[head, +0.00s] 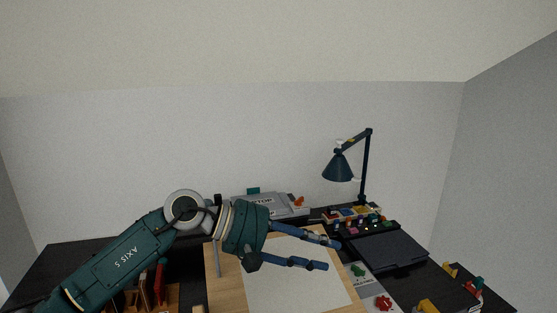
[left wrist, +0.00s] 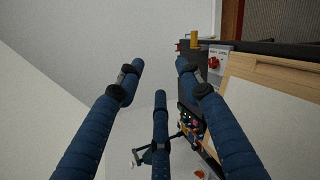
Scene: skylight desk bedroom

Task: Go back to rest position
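My left arm comes in from the lower left of the head view and reaches right over the desk. My left gripper (head: 331,255) has dark blue fingers, spread apart with nothing between them, above the wooden drawing board (head: 232,285) and its white sheet (head: 290,280). In the left wrist view the three fingers of my left gripper (left wrist: 160,72) are also apart and empty. The board shows at the right of that view. I cannot tell the exact height of the fingers above the sheet. My right gripper is in neither view.
A dark desk lamp (head: 338,168) stands at the back right. A grey case (head: 275,206) lies behind the board. A black flat pad (head: 388,250), a red piece (head: 383,303) and several small coloured items are to the right. Books (head: 160,282) stand below my arm.

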